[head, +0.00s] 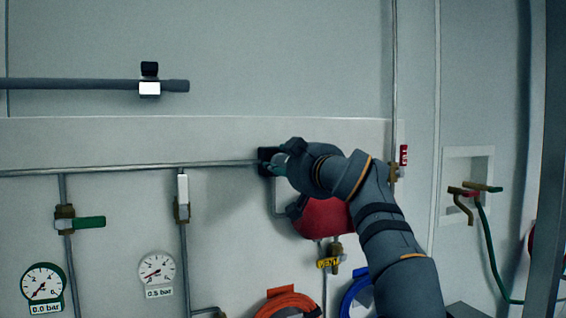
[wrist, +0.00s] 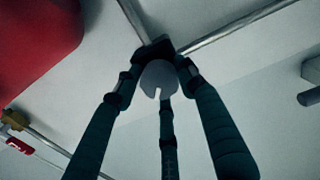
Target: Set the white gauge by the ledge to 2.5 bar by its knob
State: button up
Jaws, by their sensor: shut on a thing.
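The white gauge (head: 157,269) is at the lower left of the head view, with a label under it reading 0.5 bar. Its needle points to the lower left. My gripper (head: 276,164) is at the wall pipe, up and to the right of the gauge. In the wrist view my gripper's three fingers (wrist: 157,75) are closed around a round grey knob (wrist: 159,78) with a notch in its edge. A dark block (head: 266,156) sits at the pipe behind it. In the head view my gripper and wrist hide the knob.
A green-rimmed gauge (head: 43,284) reading 0.0 bar is further left. A green-handled valve (head: 88,223) and a white-handled valve (head: 183,190) stand above the gauges. A red rounded thing (head: 322,217) is close below my wrist. Orange (head: 285,303) and blue hoses (head: 355,297) hang lower.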

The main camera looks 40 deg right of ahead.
jog(key=shift+a+r, duration=0.1)
jog(key=shift+r, duration=0.1)
jog(key=shift+c, duration=1.4)
